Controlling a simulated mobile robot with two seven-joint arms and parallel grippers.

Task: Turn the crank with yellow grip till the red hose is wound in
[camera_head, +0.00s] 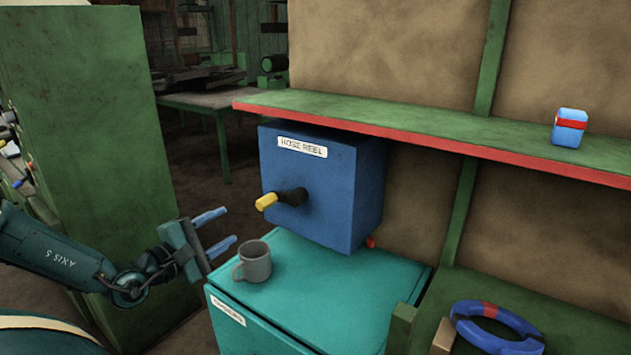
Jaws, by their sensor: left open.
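A blue box labelled "HOSE REEL" (338,200) is mounted under the green shelf. On its front is a black crank (291,196) with a yellow grip (266,202) pointing out to the left. A small red piece (370,242), perhaps the end of the red hose, shows at the box's lower right edge; the rest of the hose is hidden. My left gripper (219,231) is open and empty, its two blue fingers pointing right. It is apart from the grip, to its left and a little lower. My right gripper is not in view.
A grey mug (254,261) stands on the teal cabinet (330,300) below the crank, close to my left gripper's fingers. A green shelf (400,130) with a red edge runs above the box and holds a blue container (569,128). A blue ring (497,327) lies at the lower right.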

